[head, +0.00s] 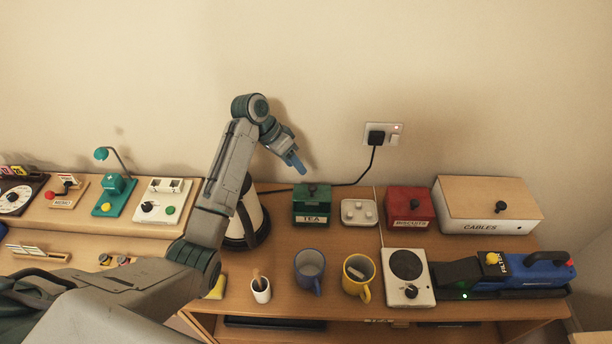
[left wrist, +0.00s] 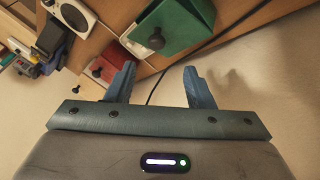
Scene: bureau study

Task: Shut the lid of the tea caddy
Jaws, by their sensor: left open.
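The tea caddy (head: 312,218) is a green box with a TEA label on its front and a black knob on top. It stands at the back of the desk, near the wall. I cannot tell for sure how far its lid is open. My left gripper (head: 293,162) is above and slightly left of the caddy, apart from it, with blue fingers pointing down to the right. In the left wrist view the gripper (left wrist: 161,86) is open and empty. The green caddy (left wrist: 180,28) and its black knob lie beyond the fingertips. My right gripper is not in view.
A black-and-white cylinder (head: 247,222) stands left of the caddy. A black cable runs behind to the wall socket (head: 383,133). A blue mug (head: 309,270) and yellow mug (head: 357,276) stand in front.

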